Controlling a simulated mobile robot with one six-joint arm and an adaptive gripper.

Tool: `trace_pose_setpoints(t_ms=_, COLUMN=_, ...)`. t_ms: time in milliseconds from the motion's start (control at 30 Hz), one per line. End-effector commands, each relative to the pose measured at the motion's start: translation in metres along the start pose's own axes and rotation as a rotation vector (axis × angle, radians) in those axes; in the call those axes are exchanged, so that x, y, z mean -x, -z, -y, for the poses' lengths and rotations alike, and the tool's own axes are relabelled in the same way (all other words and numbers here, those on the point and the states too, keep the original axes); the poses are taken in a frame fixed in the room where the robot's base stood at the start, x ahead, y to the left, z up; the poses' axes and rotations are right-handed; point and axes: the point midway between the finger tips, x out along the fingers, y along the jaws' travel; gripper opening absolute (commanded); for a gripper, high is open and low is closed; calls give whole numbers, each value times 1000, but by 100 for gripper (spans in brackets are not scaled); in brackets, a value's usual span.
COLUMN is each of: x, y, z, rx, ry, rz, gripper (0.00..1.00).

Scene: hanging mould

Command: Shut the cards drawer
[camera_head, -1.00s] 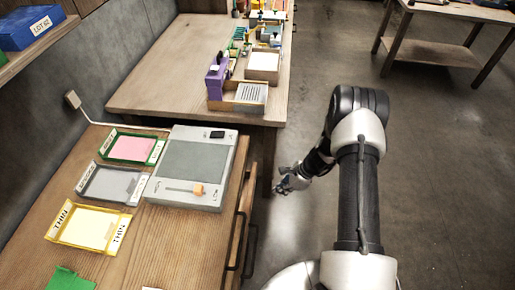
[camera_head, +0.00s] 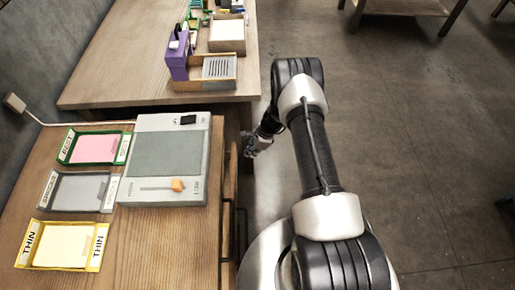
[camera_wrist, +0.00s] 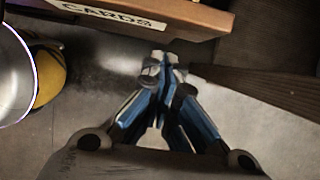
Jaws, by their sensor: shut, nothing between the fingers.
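The cards drawer shows in the wrist view as a wooden front (camera_wrist: 205,18) with a white "CARDS" label, cut off by the top edge. I cannot tell how far out it stands. My gripper (camera_wrist: 165,60) is shut and empty, with its fingertips just below the drawer front in that picture; I see no clear contact. In the head view my gripper (camera_head: 257,143) is low beside the bench's right side, near the far end of the drawer side. Dark handles (camera_head: 240,232) show along that side, partly hidden by my arm.
The near bench (camera_head: 150,250) holds a grey device (camera_head: 165,155) with an orange knob, and green, grey and yellow trays. A far bench (camera_head: 110,70) carries a purple item and boxes. Open floor (camera_head: 430,150) lies to the right.

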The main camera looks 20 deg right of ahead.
Motion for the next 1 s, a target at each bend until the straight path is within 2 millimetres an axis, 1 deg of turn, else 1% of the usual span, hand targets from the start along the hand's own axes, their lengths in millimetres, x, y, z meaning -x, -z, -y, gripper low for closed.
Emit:
trace_pose_setpoints(t_ms=33, x=-2, y=-10, z=2, rx=5, ry=4, rz=1, gripper=0)
trace_pose_setpoints(t_ms=200, x=-6, y=-24, z=2, rx=3, ry=4, rz=1, gripper=0)
trace_pose_setpoints(t_ms=300, x=-7, y=-27, z=2, rx=2, ry=5, rz=1, gripper=0)
trace_pose_setpoints(t_ms=633, x=-7, y=-28, z=2, rx=1, ry=4, rz=1, gripper=0)
trace_pose_setpoints(t_ms=733, x=-11, y=-36, z=2, rx=4, ry=4, rz=1, gripper=0)
trace_pose_setpoints(t_ms=867, x=-18, y=-51, z=2, rx=4, ry=2, rz=1, gripper=0)
trace_pose_setpoints(t_ms=1000, x=-17, y=-53, z=2, rx=1, ry=3, rz=1, gripper=0)
